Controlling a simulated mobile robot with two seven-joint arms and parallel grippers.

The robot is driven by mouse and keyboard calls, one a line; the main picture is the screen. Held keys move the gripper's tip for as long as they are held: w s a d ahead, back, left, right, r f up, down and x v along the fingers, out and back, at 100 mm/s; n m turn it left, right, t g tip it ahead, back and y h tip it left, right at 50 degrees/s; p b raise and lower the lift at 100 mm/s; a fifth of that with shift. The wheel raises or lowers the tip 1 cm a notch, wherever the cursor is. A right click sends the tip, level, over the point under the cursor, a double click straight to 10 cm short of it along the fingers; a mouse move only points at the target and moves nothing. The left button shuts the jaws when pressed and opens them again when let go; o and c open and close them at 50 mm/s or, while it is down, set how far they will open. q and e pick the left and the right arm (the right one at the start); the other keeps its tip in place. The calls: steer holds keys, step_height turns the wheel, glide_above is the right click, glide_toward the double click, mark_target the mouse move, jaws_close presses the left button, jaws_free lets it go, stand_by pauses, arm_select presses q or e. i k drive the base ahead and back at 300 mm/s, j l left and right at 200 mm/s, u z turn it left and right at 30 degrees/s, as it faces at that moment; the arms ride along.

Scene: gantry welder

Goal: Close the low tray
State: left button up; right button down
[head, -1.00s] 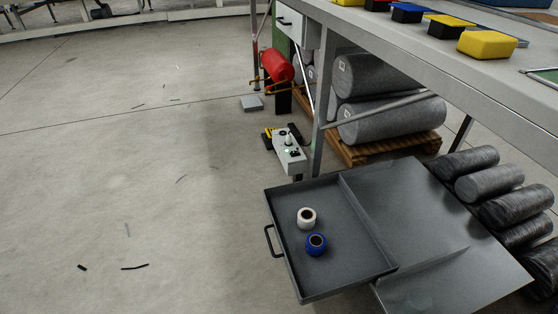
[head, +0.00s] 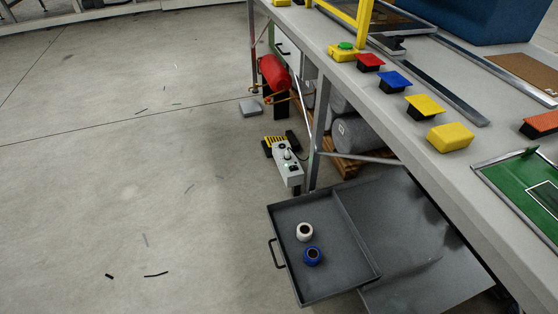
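The low tray (head: 290,286) is a dark grey, shallow metal drawer under the workbench. It is pulled out to the left, past the bench's edge, over a grey metal shelf (head: 415,290). Its black bar handle (head: 277,253) is on its left side. A white tape roll (head: 304,232) and a blue tape roll (head: 312,256) lie in the tray. Neither of my grippers shows in the head view.
A grey control box (head: 288,170) with a yellow-and-black part stands behind the tray. The floor to the left is mostly clear.

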mark_target(346, 264)
steer(key=i+j+z, duration=0.2)
steer(key=i+j, duration=0.8)
steer(key=j, duration=0.05)
